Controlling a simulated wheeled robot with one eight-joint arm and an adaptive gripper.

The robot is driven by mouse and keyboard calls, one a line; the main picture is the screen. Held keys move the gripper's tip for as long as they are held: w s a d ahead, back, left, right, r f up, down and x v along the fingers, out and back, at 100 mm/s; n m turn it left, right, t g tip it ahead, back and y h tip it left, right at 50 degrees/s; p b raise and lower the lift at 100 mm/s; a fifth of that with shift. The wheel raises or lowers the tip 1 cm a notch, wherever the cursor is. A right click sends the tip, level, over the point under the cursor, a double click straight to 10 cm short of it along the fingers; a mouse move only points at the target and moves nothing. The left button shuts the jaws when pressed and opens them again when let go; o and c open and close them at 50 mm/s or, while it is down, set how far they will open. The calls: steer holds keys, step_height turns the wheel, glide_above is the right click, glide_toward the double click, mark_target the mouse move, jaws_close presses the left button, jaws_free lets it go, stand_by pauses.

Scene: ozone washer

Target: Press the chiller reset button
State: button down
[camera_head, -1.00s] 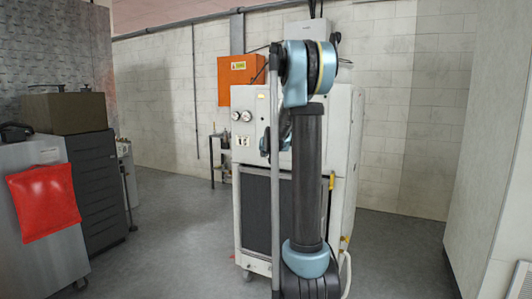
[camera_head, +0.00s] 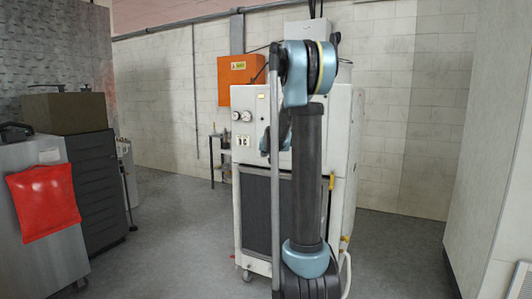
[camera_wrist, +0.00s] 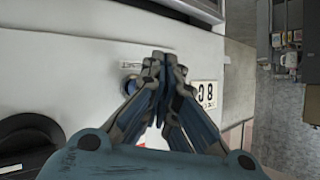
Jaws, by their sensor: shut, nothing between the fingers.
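The chiller looks to be the white cabinet (camera_head: 245,100) behind my arm in the head view, with a dark front grille and a control panel above it. In the wrist view its white panel (camera_wrist: 80,75) fills the left and middle. A small round blue button-like part (camera_wrist: 129,86) on the panel is partly covered by my left finger; I cannot read a label for it. My gripper (camera_wrist: 162,60) is shut and empty, its fingertips over the panel just right of that part. Contact cannot be told. In the head view my arm hides the fingers.
An orange wall box (camera_head: 238,78) hangs behind. Grey cabinets stand left. Floor between is clear.

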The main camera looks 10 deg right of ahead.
steer(key=shift+w+d+r, duration=0.1)
steer(key=shift+w+d, duration=0.4)
steer(key=shift+w, duration=0.05)
stand_by(1.2)
steer(key=shift+s, duration=0.1)
stand_by(0.3)
steer(key=shift+s+a, duration=0.5)
steer(key=shift+s, duration=0.1)
steer(key=shift+s+a, duration=0.75)
steer(key=shift+s, duration=0.25)
steer(key=shift+s+a, duration=0.7)
steer(key=shift+s, duration=0.3)
